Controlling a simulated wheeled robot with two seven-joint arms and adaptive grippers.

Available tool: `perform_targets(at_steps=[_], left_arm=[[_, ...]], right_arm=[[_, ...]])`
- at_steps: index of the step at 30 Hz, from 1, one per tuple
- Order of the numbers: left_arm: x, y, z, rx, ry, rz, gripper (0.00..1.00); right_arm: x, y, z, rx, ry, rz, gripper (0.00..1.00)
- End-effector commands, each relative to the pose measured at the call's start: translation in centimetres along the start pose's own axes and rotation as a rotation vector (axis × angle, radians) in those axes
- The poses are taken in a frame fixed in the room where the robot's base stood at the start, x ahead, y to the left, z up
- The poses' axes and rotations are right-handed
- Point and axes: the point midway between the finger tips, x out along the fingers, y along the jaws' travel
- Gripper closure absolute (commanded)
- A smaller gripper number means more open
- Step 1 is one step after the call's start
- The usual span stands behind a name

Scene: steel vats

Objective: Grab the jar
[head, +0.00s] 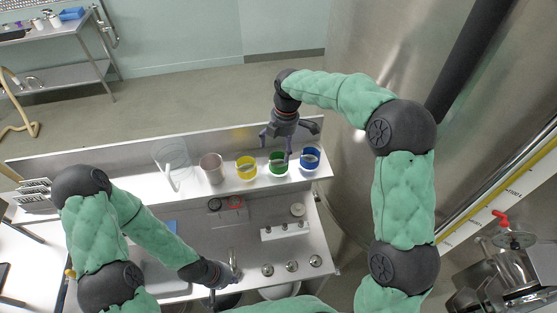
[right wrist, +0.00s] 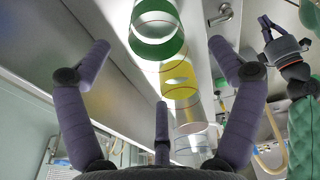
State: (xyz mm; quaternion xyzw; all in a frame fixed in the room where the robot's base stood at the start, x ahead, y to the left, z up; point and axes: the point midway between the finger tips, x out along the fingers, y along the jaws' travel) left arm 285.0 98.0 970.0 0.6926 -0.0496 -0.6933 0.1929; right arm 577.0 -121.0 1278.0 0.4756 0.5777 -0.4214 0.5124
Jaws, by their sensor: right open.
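A row of jars stands on the raised shelf. They are a jar with a green band (head: 278,167), one with a yellow band (head: 246,170), one with a blue band (head: 310,158), a pinkish-grey one (head: 211,168) and a large clear one (head: 172,160). I cannot tell which jar is meant. My right gripper (head: 276,145) is open and empty, over the back of the shelf by the green-banded jar. In the right wrist view the green-banded jar (right wrist: 157,42) shows beyond the spread fingers (right wrist: 157,75). My left gripper (head: 225,284) is open and low over the front of the bench.
The steel bench (head: 200,240) holds several small round metal pieces near its front right and a white rack (head: 285,231). A red ring (head: 236,202) lies below the shelf. A large steel vat (head: 375,50) stands at the right. A side table (head: 60,50) is far left.

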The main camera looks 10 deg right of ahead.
Motion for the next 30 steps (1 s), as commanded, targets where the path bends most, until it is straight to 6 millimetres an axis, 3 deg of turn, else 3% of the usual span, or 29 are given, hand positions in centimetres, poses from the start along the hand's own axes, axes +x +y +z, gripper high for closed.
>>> perform_targets(at_steps=[5,15,24,26,30], left_arm=[[-0.2,0.1,0.0,0.0,0.001,0.0,1.0],[-1.3,0.5,0.0,0.0,0.001,0.0,1.0],[-1.2,0.5,0.0,0.0,0.001,0.0,1.0],[-1.2,0.5,0.0,0.0,0.001,0.0,1.0],[-1.2,0.5,0.0,0.0,0.001,0.0,1.0]], right_arm=[[1.0,-0.1,0.0,0.001,0.0,-0.002,0.08],[5.3,-0.1,0.0,0.001,0.0,-0.002,0.08],[5.8,0.0,0.0,0.001,0.0,0.001,0.08],[5.8,0.0,0.0,0.001,0.0,0.001,0.19],[5.8,0.0,0.0,0.001,0.001,0.001,0.59]])
